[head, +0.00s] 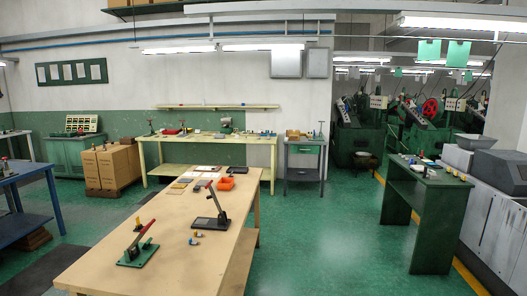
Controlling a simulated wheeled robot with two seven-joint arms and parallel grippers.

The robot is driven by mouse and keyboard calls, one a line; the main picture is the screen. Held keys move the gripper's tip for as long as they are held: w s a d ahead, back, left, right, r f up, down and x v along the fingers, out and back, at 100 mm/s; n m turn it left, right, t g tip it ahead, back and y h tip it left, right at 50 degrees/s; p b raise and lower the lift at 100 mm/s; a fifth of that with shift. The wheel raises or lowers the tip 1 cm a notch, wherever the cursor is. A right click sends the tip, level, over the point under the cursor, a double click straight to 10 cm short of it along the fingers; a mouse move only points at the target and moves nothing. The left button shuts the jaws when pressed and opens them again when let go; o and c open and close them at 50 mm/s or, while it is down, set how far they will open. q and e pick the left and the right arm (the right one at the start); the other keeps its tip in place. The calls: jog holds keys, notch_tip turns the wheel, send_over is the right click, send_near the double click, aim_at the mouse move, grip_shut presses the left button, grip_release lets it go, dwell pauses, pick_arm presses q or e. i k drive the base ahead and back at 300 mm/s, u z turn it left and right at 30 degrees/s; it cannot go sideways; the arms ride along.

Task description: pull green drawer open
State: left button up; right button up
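A small grey stand (289,165) is against the back wall, right of the long yellow bench. Just below its top is a green panel (306,150) that looks like a drawer front. It appears flush with the stand, though it is too small to be certain. Neither of my grippers is in view, and nothing of mine touches the stand.
A long wooden table (185,262) with lever presses (138,246) fills the front left. A dark green bench (432,215) and grey machines (497,170) stand at the right. The green floor (325,225) between the table and bench is clear up to the stand.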

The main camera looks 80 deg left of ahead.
aim_at(295, 149)
jog(key=u, duration=2.5)
jog(key=i, duration=9.95)
jog(key=z, duration=0.05)
